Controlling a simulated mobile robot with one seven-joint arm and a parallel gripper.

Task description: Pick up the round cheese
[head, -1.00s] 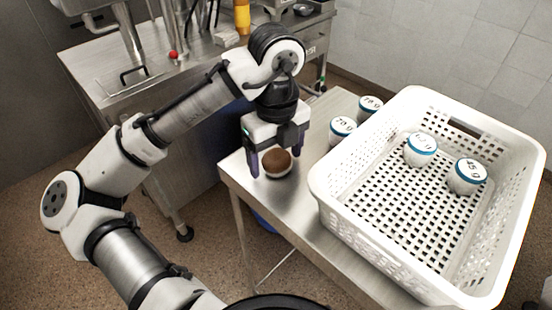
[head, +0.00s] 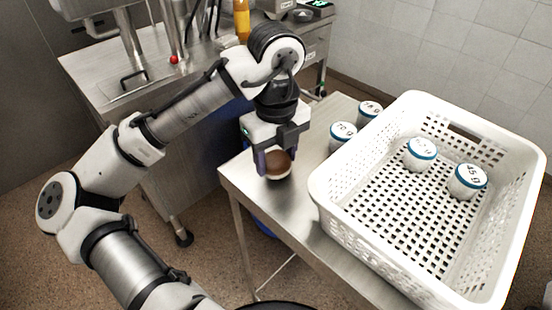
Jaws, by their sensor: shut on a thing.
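The round cheese (head: 279,164), brown on top with a pale lower part, is at the left end of the steel table (head: 262,204). My gripper (head: 277,168) points down over it, with its dark fingers on either side of the cheese. The gripper is shut on the cheese. The cheese is low over the tabletop; I cannot tell whether it still touches it. Part of its upper side is hidden by the gripper.
A white perforated basket (head: 335,205) stands right of my gripper, holding two white jars with blue lids (head: 421,154) (head: 467,181). A steel counter (head: 110,95) is at the back left.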

